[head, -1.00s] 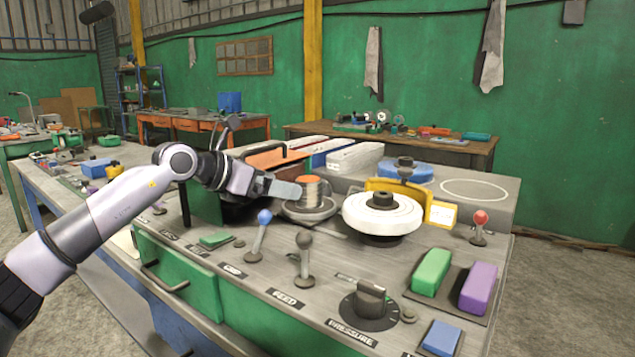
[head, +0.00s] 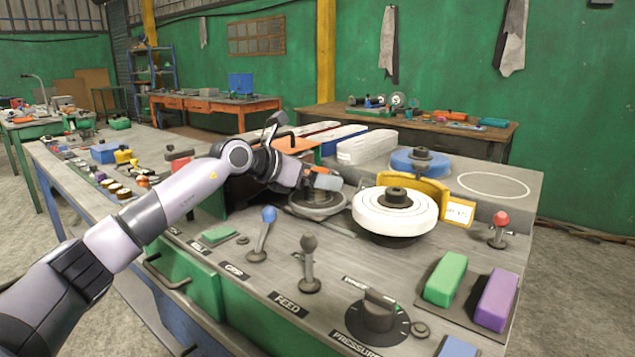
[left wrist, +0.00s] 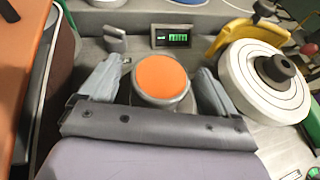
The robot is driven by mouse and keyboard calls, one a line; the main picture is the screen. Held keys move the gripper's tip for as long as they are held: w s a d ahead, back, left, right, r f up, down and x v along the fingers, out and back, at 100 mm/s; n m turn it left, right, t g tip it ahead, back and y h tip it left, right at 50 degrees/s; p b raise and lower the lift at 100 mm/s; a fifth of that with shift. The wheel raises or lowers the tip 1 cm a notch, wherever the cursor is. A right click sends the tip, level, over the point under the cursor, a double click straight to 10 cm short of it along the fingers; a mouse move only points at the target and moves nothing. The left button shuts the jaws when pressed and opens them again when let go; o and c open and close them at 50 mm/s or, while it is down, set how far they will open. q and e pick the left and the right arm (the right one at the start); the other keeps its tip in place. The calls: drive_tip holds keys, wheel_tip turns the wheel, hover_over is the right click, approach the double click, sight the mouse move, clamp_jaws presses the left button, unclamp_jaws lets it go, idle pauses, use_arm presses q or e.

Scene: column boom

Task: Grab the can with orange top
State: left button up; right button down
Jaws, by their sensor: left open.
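The can with the orange top (left wrist: 161,80) shows in the left wrist view, upright, its round orange top facing the camera. My left gripper (left wrist: 159,76) is open, with one finger to the left of the can and one to the right. Small gaps seem to show between the fingers and the can. In the head view my left gripper (head: 326,181) is over the round grey dish (head: 320,209), and the can is mostly hidden behind it. My right gripper is not in view.
A white grinding wheel (head: 395,214) with a yellow guard (head: 428,188) stands close to the right of the gripper. Levers with a blue knob (head: 269,214) and a grey knob (head: 309,242) rise in front. An orange-topped block (left wrist: 28,60) lies at the left.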

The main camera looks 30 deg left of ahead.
use_arm(q)
drive_tip(key=shift+w, duration=0.15)
drive_tip(key=c, duration=1.3)
